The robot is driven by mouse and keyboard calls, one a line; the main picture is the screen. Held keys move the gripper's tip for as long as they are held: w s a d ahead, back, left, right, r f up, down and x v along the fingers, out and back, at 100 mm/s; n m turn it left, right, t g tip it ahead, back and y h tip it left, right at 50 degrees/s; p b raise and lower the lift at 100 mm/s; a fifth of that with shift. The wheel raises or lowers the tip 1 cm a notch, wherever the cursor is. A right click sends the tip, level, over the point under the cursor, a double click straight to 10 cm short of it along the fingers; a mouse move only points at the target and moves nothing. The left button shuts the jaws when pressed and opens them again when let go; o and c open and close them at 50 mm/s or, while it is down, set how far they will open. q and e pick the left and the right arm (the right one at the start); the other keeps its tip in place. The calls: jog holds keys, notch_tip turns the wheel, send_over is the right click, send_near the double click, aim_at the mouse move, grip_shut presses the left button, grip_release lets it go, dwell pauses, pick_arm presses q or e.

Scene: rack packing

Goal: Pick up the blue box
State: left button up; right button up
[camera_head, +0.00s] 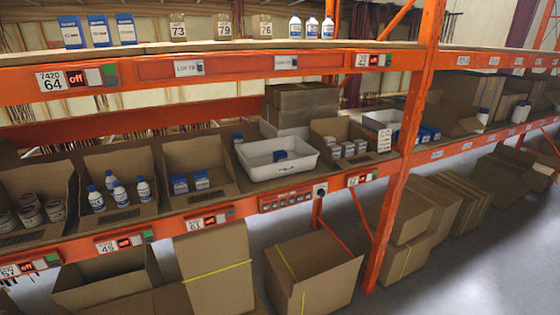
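Several things could be the blue box. A small dark blue box (281,156) lies inside the white tray (268,174) on the middle shelf. Two blue-and-white boxes (180,184) stand in an open cardboard bin (222,162) to the left of the tray. Three taller blue-and-white packs (98,31) stand on the upper shelf at the left. Neither of my grippers is in view.
Orange rack beams and an orange upright (408,130) frame the shelves. White bottles with blue caps (122,192) and jars (30,215) fill bins at the left. Stacked cardboard boxes (300,100) stand behind the tray. Large cartons (312,272) are below the shelf.

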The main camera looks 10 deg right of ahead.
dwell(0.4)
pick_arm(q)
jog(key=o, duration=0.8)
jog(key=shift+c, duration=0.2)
